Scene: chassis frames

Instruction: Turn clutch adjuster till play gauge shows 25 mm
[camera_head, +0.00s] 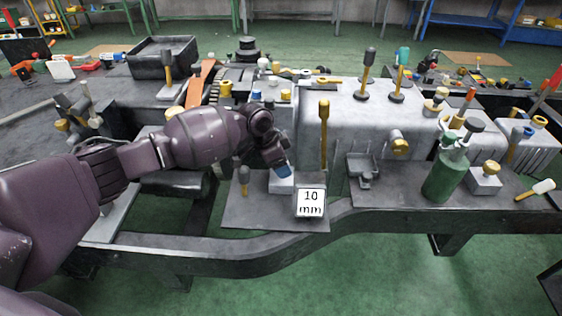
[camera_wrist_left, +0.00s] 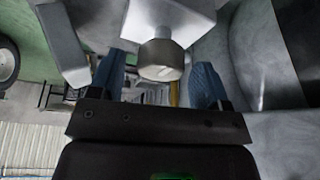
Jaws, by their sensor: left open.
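The play gauge (camera_head: 311,203) is a small white display that reads "10 mm", at the front edge of a grey plate. My left gripper (camera_head: 283,169) has blue fingertips and hangs just above a pale block (camera_head: 281,184) to the left and behind the gauge. In the left wrist view, a round grey-brown knob (camera_wrist_left: 160,59) on a silver block sits between the two spread fingers (camera_wrist_left: 158,78), with gaps on both sides. It appears to be the clutch adjuster; in the head view my gripper hides it. My right gripper is not in view.
A yellow-handled lever (camera_head: 323,130) stands close to the right of my gripper, and a short dark-topped lever (camera_head: 244,180) to its left. A green bottle (camera_head: 446,175) stands farther right. The chassis rail (camera_head: 270,262) runs along the front, with open floor before it.

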